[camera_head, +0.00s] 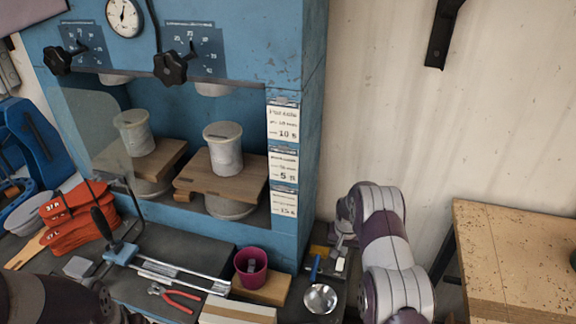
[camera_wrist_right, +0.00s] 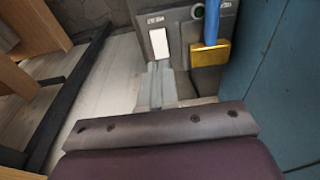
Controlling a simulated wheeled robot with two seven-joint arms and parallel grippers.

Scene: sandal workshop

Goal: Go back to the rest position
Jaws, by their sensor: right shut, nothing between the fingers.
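My right arm comes up from the bottom of the head view and bends over at the right of the blue press. My right gripper (camera_head: 343,238) points down there, partly hidden by its own wrist. In the right wrist view the two fingers of the right gripper (camera_wrist_right: 160,82) lie side by side, shut and empty. They are close to a grey switch box with a white rocker switch (camera_wrist_right: 158,43); I cannot tell whether they touch it. Only dark parts of my left arm show at the bottom left of the head view; its fingers are not visible.
The blue press (camera_head: 310,130) holds white pots on wooden boards. A magenta cup (camera_head: 251,268), red-handled pliers (camera_head: 180,302) and a metal bowl (camera_head: 320,299) are on the bench. A blue handle (camera_wrist_right: 211,22) and yellow block (camera_wrist_right: 210,53) are beside the switch. A wooden table (camera_head: 510,240) stands right.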

